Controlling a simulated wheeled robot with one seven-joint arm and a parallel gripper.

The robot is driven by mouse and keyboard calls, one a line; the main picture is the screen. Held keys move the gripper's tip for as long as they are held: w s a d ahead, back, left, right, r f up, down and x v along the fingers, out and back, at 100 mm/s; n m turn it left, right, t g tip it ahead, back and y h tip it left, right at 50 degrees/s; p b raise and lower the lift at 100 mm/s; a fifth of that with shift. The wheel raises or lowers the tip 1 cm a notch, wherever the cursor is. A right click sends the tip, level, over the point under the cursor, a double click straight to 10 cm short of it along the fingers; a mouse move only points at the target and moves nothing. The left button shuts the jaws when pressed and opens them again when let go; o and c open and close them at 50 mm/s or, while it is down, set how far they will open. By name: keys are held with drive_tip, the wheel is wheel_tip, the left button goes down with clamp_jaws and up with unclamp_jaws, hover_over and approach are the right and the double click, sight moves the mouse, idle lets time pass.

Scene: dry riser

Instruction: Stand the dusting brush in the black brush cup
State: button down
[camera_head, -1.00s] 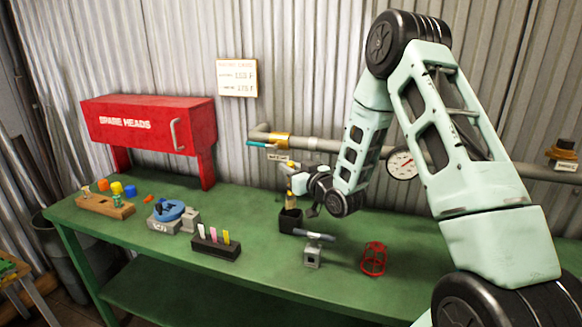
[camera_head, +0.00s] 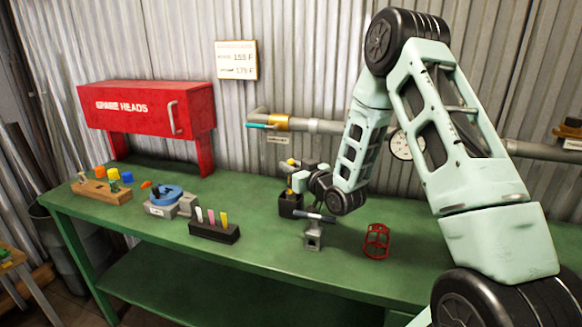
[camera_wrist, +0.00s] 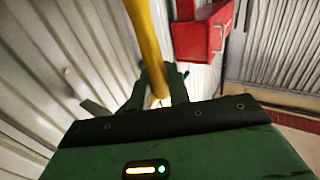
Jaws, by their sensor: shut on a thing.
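My gripper (camera_head: 297,178) is shut on the dusting brush, whose yellow handle (camera_wrist: 143,40) stands out between the dark fingers in the wrist view. In the head view the brush (camera_head: 290,184) is small and roughly upright, partly covered by my gripper. The black brush cup (camera_head: 290,208) stands on the green bench just below my gripper. The brush is over the cup's mouth. I cannot tell how far its lower end is inside.
A grey block with a dark-handled tool (camera_head: 313,237) stands in front of the cup. A red wire cage (camera_head: 376,242) is to its right, and a black holder with coloured tags (camera_head: 214,233) to its left. A wall pipe (camera_head: 330,126) runs behind.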

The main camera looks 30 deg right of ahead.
drive_tip(key=c, duration=1.2)
unclamp_jaws()
drive_tip(key=shift+c, duration=0.2)
wheel_tip(320, 180, up, 10)
drive_tip(key=shift+r, duration=0.1)
drive_tip(key=s+a+f+n+g+y+p, duration=0.15)
drive_tip(key=s+a+g, duration=0.45)
drive_tip(key=a, duration=0.6)
drive_tip(key=s+a+f+n+g, duration=0.2)
drive_tip(key=s+a+f+g, duration=0.15)
drive_tip(key=s+a, duration=0.65)
drive_tip(key=s+a+n+g+h, duration=0.1)
drive_tip(key=s+a+g, duration=0.2)
drive_tip(key=s, duration=0.8)
drive_tip(key=s+a+n+g+h+p, duration=0.1)
drive_tip(key=s+g, duration=0.4)
drive_tip(key=s, duration=0.7)
drive_tip(key=a+n, duration=0.1)
drive_tip(key=a, duration=0.1)
drive_tip(key=shift+s+a+p, duration=0.2)
drive_tip(key=shift+a+p, duration=0.1)
drive_tip(key=shift+a, duration=0.05)
